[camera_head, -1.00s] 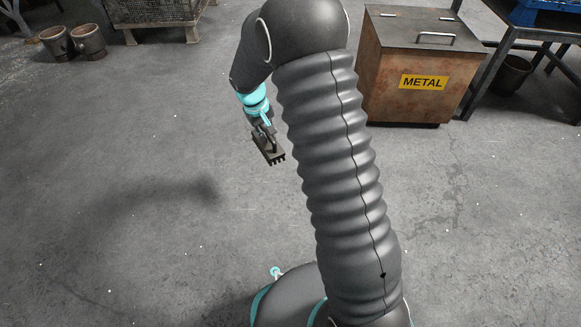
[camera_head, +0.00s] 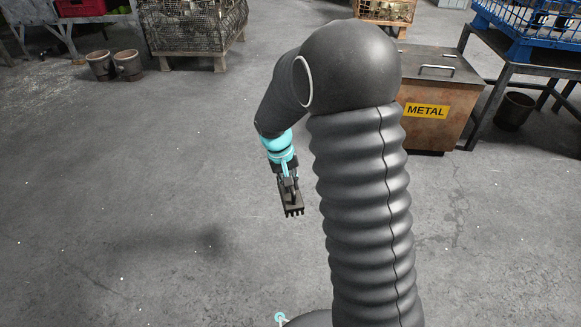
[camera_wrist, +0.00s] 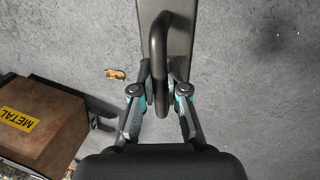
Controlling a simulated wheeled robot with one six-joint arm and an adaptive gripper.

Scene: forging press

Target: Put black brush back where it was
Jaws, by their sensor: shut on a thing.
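The black brush (camera_head: 291,202) hangs from my gripper (camera_head: 287,182) above the open floor, with its bristles pointing down. In the wrist view my gripper (camera_wrist: 160,92) is shut on the brush's dark curved handle (camera_wrist: 158,45). The flat back of the brush (camera_wrist: 182,30) shows behind the handle in that view. Part of the brush lies outside the wrist view.
A rusty metal bin labelled METAL (camera_head: 425,130) stands right, partly behind my arm. A dark table (camera_head: 535,62) holds a blue crate (camera_head: 535,30), with a bucket (camera_head: 514,110) below. Two buckets (camera_head: 115,66) and a wire cage (camera_head: 195,30) stand at the back. The left floor is clear.

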